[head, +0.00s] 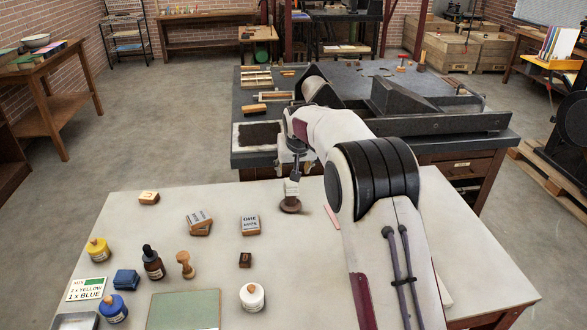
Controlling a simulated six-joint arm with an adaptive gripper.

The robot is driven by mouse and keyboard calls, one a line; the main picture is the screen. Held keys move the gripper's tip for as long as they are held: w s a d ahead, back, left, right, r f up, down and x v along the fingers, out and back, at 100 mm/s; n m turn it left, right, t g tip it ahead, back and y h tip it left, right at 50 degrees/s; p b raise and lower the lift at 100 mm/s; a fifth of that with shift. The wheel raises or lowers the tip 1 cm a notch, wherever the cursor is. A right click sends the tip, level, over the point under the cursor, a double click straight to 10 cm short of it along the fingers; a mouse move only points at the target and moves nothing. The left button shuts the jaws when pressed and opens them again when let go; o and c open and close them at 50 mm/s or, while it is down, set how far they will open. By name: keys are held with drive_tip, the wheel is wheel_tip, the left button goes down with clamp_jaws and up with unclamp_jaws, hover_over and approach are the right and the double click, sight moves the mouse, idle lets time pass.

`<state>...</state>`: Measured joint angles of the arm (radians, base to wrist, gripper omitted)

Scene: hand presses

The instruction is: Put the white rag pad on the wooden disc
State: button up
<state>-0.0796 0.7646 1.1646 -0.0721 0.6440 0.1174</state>
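The brown wooden disc (290,207) lies on the pale tabletop directly below the pad. Whether the pad touches the disc or hangs just above it, I cannot tell. My arm comes in from the lower right and hides part of the table.
Left of the disc are a stamped block (250,224), stacked blocks (199,222), a small dark block (245,260) and a wooden stamp handle (185,265). Ink bottles, including a white one (252,297), stand nearer. A pink strip (331,217) lies right. A press bench (420,135) stands behind.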

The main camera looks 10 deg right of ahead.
idle(0.3)
drive_tip(key=s+d+r, duration=0.2)
drive_tip(key=s+r, duration=0.6)
drive_tip(key=s, duration=0.6)
drive_tip(key=s+d+r, duration=0.2)
drive_tip(key=s+r, duration=0.6)
drive_tip(key=s, duration=0.6)
drive_tip(key=s+f, duration=0.2)
drive_tip(key=s, duration=1.1)
drive_tip(key=s+d+f+g, duration=0.1)
drive_tip(key=s+f, duration=0.2)
drive_tip(key=s, duration=1)
drive_tip(key=shift+s+f, duration=0.25)
drive_tip(key=shift+s, duration=0.1)
